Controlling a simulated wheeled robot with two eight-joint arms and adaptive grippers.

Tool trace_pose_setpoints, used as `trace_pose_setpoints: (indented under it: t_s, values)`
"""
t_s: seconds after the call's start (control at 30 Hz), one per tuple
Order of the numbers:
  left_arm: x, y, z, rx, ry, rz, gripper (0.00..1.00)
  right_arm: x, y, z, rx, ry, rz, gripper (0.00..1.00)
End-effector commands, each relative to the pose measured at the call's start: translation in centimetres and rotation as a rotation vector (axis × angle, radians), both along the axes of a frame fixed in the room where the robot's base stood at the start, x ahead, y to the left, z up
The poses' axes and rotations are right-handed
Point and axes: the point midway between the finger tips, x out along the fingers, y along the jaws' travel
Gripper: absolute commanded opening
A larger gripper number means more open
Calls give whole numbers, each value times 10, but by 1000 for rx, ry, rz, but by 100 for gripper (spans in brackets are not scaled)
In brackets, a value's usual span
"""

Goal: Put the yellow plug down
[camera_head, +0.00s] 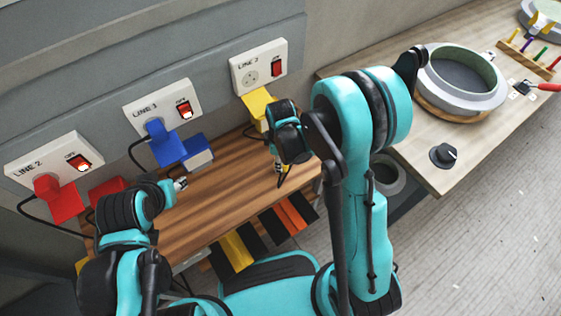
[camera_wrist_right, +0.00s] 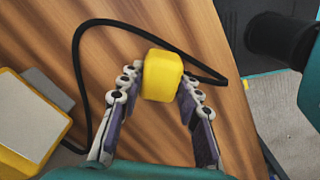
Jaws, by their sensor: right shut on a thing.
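The yellow plug (camera_wrist_right: 162,75) is between the fingertips of my right gripper (camera_wrist_right: 160,88), which is shut on it. The wooden bench top (camera_wrist_right: 215,45) lies behind it in the right wrist view; I cannot tell whether the plug touches it. A black cord (camera_wrist_right: 77,62) loops over the wood around the plug. In the head view my right gripper (camera_head: 282,176) is over the right end of the wooden bench (camera_head: 222,200), and the plug is hidden there. My left gripper (camera_head: 181,184) is over the bench's left part; its fingers are too small to read.
A yellow box (camera_head: 257,104) stands below the right wall socket (camera_head: 258,66), which has no plug in it. A blue plug (camera_head: 165,147) and a red plug (camera_head: 59,199) sit in the other sockets. Wood between my grippers is clear. A grey ring-shaped mould (camera_head: 458,98) stands on the right table.

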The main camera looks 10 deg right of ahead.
Motion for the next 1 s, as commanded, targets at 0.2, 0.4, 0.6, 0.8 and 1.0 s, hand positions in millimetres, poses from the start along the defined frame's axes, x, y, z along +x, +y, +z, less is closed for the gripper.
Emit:
trace_pose_setpoints:
  t_s: [0.2, 0.4, 0.6, 0.8, 1.0]
  values:
    - [0, 0, -7, 0, 0, 0, 40, 0, 0, -6, 0, 0, 0, 0]
    - [0, 0, -9, 0, 0, 0, 40, 0, 0, -9, 0, 0, 0, 52]
    - [0, 0, -9, 0, 0, 0, 40, 0, 0, -8, 0, 0, 0, 54]
    - [0, 0, -4, 0, 0, 0, 40, 0, 0, -3, 0, 0, 0, 54]
    - [0, 0, 15, 0, 0, 0, 40, 0, 0, 30, 0, 0, 0, 54]
